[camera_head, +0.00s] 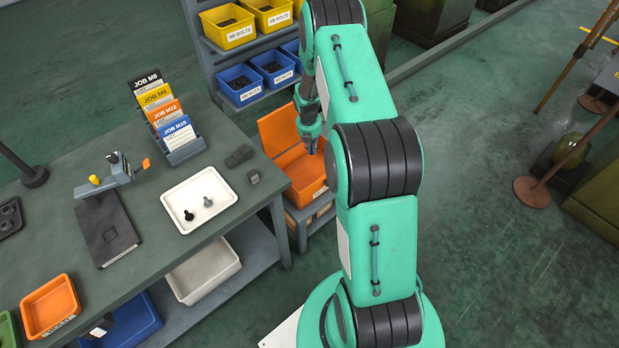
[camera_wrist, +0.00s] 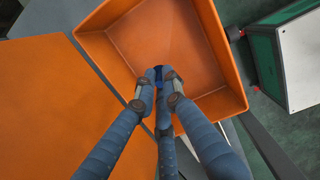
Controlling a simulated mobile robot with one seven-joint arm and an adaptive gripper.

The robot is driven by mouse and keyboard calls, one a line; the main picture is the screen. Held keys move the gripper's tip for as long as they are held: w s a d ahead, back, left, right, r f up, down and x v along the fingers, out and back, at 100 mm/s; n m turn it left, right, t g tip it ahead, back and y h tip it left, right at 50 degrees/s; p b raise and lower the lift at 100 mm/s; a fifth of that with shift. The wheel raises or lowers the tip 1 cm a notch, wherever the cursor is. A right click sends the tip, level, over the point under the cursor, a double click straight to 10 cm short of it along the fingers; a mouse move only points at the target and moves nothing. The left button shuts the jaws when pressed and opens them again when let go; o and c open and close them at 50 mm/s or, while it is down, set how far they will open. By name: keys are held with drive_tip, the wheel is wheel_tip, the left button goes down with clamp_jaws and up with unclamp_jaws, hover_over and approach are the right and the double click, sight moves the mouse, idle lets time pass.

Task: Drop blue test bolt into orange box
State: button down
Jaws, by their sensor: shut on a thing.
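The orange box (camera_head: 307,189) stands on a low stand at the right end of the workbench, with an orange panel (camera_head: 279,130) raised behind it. In the wrist view, the open orange box (camera_wrist: 226,52) fills the top centre and its visible inside looks empty. My gripper (camera_head: 311,147) is over the box, pointing down. In the wrist view, my gripper (camera_wrist: 160,93) is shut on the blue test bolt (camera_wrist: 158,74), whose blue end shows between the fingertips. The bolt appears above the box opening; its exact height is unclear.
On the workbench (camera_head: 150,235), a white tray (camera_head: 183,216) holds dark and light bolts. A rack of job cards (camera_head: 173,125) stands behind it. Shelf bins, yellow (camera_head: 229,36) and blue (camera_head: 240,93), are behind the orange box.

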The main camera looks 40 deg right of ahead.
drive_tip(key=shift+f+b, duration=1.1)
drive_tip(key=shift+f, duration=0.8)
drive_tip(key=c, duration=1.8)
unclamp_jaws()
drive_tip(key=shift+o, duration=0.2)
drive_tip(key=shift+r, duration=0.1)
wheel_tip(320, 180, up, 12)
drive_tip(key=a, duration=0.1)
drive_tip(key=shift+s+a, duration=0.15)
drive_tip(key=shift+a, duration=0.05)
